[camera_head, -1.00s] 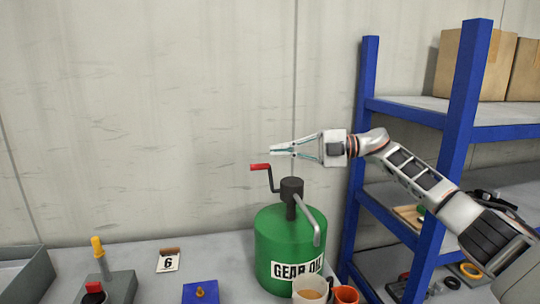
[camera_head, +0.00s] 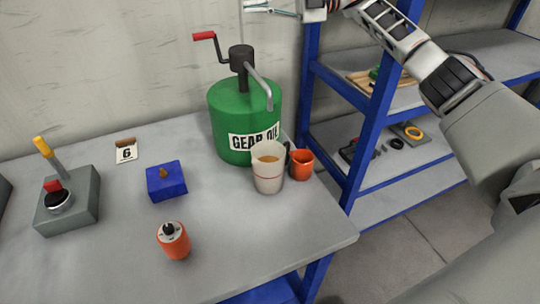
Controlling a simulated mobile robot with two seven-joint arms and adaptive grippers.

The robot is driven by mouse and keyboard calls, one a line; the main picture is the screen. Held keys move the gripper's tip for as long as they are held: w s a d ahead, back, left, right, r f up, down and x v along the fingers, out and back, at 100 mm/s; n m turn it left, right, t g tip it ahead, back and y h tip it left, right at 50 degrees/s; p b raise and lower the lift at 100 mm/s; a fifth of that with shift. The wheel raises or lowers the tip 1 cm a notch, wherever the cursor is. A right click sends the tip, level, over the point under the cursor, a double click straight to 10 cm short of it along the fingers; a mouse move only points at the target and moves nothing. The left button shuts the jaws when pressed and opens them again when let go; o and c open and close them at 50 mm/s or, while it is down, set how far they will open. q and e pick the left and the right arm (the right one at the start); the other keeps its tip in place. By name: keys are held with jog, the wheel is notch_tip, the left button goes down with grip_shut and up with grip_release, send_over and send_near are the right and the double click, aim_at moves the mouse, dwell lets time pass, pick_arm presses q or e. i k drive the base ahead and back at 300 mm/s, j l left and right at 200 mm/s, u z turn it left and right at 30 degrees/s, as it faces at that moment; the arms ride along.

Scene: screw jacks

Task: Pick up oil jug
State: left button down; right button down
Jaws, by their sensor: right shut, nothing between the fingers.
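A green drum labelled "GEAR OIL" (camera_head: 236,112) stands upright on the grey table, with a black pump head, a bent grey spout and a red-handled crank on top. A light jug with a red line (camera_head: 268,172) stands in front of the drum's spout side and holds some amber oil. My right gripper (camera_head: 257,7) is at the top edge, above the drum's pump and apart from it. Its fingers are shut and empty, partly cut off by the frame edge. My left gripper is out of view.
A small orange cup (camera_head: 301,164) stands just right of the jug. An orange cylinder (camera_head: 174,240), a blue block (camera_head: 167,181), a card marked 6 (camera_head: 126,152) and a grey lever box (camera_head: 67,204) are on the table. A blue-framed shelf (camera_head: 375,110) stands at right.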

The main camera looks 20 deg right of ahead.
aim_at(269, 160)
jog(key=k, duration=1.5)
